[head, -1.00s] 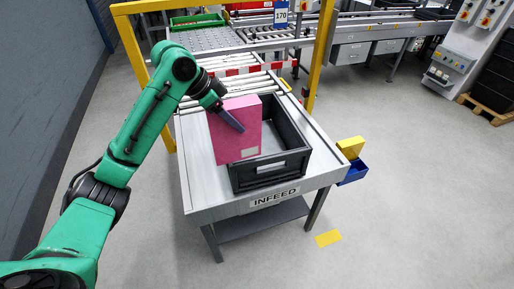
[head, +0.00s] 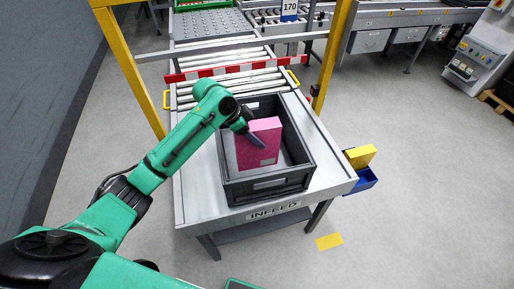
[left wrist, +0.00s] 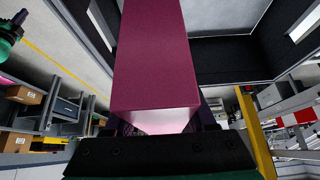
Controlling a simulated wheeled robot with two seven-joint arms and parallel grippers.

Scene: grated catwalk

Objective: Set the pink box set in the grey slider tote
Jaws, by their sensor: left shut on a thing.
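The pink box set (head: 262,150) is an upright pink block with a pale label low on its front. It is inside the outline of the grey slider tote (head: 268,188), an open dark grey crate on the infeed table. My left gripper (head: 257,139) is shut on the box from above. In the left wrist view the pink box set (left wrist: 155,60) fills the middle, with the dark tote wall (left wrist: 235,58) beside it. I cannot tell whether the box touches the tote floor. My right gripper is not in view.
The infeed table (head: 200,190) has bare metal left of the tote. A blue bin (head: 362,182) with a yellow block (head: 360,156) hangs at its right side.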

